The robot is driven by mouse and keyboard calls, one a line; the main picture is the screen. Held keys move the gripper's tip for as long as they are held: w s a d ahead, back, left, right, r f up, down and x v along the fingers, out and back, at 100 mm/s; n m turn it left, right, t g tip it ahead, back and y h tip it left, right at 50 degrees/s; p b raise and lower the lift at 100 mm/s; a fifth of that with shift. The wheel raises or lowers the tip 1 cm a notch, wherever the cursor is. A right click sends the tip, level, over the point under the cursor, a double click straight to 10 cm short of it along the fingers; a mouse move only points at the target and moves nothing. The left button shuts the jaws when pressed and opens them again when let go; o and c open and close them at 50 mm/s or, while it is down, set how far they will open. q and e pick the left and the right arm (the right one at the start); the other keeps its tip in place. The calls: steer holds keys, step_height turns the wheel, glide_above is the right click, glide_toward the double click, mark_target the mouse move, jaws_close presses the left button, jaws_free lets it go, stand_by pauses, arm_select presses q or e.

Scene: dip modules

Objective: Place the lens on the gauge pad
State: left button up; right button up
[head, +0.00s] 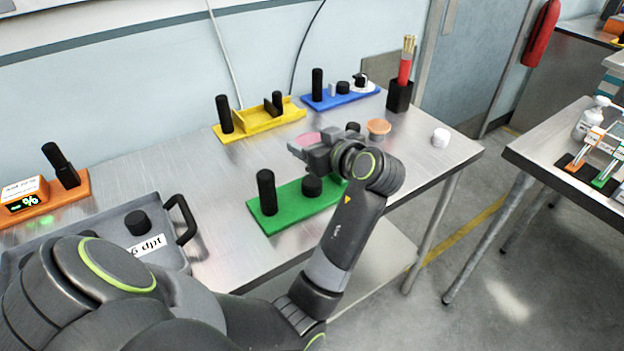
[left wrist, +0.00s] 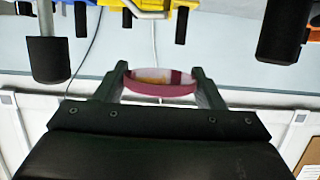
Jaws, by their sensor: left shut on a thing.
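My left gripper (head: 306,148) is above the work table near the back of the green module, shut on a pink-rimmed round lens (head: 308,138). In the left wrist view the lens (left wrist: 160,83) sits between the two finger tips (left wrist: 160,86), with its clear middle showing. I cannot tell for sure which surface is the gauge pad. A blue module (head: 340,98) at the back carries a white round pad (head: 366,88), with a small dark piece on it. My right gripper is not in view.
The green module (head: 283,216) with black posts lies below my left gripper. A yellow module (head: 260,119), an orange display module (head: 42,196), a grey tray (head: 178,258), an orange-topped round piece (head: 379,128), a white cylinder (head: 440,138) and a black pen holder (head: 399,97) share the table.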

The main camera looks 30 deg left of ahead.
mark_target(313, 181)
arm_select(q)
step_height(313, 181, down, 6)
steer(key=shift+s+f, duration=0.1)
steer(key=shift+f, duration=0.05)
step_height(313, 181, down, 3)
steer(key=shift+f+p, duration=0.1)
steer(key=shift+p, duration=0.2)
steer(key=shift+f, duration=0.2)
steer(key=o, duration=0.7)
steer(key=shift+c, duration=0.2)
steer(key=shift+r, duration=0.1)
